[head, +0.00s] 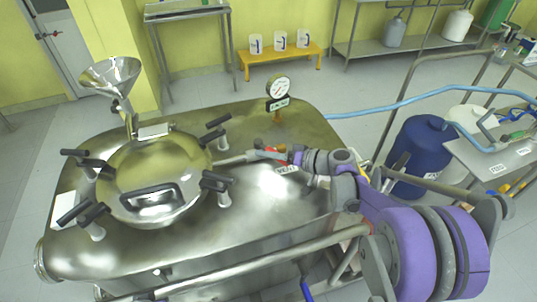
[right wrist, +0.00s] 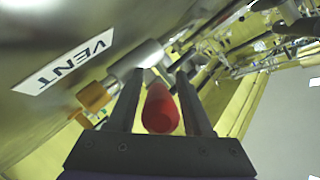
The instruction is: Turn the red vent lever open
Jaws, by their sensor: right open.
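The red vent lever (right wrist: 161,108) shows in the right wrist view, its rounded end facing the camera. It lies between the two dark fingers of my right gripper (right wrist: 160,78), with a gap visible beside it; the fingers are open. A grey metal valve body (right wrist: 136,60) and an orange part (right wrist: 93,96) are just beyond it. The VENT label (right wrist: 73,64) is on the steel beside the valve. In the head view my right arm reaches in from the right to the vessel top near the VENT label (head: 287,169), and the gripper mostly hides the lever. My left gripper is not in view.
The steel vessel (head: 262,205) carries a round lid (head: 157,165) with black-handled clamps, a funnel (head: 110,72) and a pressure gauge (head: 278,88). A blue hose (head: 400,103) and a blue drum (head: 420,145) are at the right. A metal rail (head: 240,262) crosses the front.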

